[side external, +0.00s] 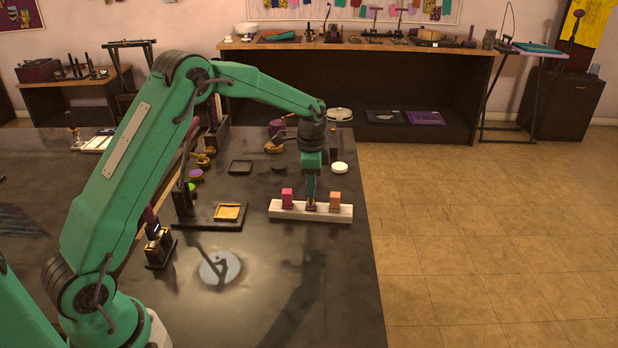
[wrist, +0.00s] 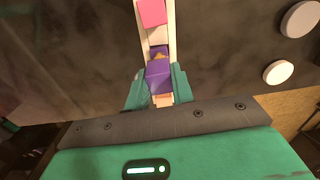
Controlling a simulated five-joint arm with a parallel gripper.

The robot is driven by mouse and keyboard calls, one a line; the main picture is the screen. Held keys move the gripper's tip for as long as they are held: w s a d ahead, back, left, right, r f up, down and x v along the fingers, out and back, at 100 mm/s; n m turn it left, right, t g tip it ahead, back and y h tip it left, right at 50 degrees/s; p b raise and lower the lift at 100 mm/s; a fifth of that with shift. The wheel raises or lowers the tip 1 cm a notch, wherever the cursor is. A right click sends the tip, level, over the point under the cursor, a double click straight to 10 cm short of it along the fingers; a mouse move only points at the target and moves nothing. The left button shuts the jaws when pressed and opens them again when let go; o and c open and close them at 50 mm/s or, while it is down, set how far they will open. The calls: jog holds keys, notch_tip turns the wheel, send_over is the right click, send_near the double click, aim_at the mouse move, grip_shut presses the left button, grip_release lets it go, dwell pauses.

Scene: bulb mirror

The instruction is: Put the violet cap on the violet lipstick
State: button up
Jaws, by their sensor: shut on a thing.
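A white rack (side external: 279,214) holds the lipsticks in a row. The violet lipstick's base (side external: 311,207) sits in the rack's middle, directly below my gripper (side external: 311,196). In the wrist view, the violet cap (wrist: 158,80) is between my gripper's two teal fingers (wrist: 158,86), which are shut on it. Just beyond it, the violet lipstick (wrist: 156,49) shows with a small gold part. The side view hides most of the cap behind the fingers, so I cannot tell whether it touches the lipstick.
A pink block-topped lipstick (side external: 287,196) stands left of my gripper and an orange one (side external: 335,199) right, both close. A white disc (side external: 340,168) lies behind the rack. A black tray (side external: 205,219) is at left. The table in front of the rack is clear.

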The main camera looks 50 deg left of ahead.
jog(key=shift+f, duration=1.65)
jog(key=o, duration=1)
jog(key=shift+r, duration=0.1)
jog(key=shift+r, duration=3.8)
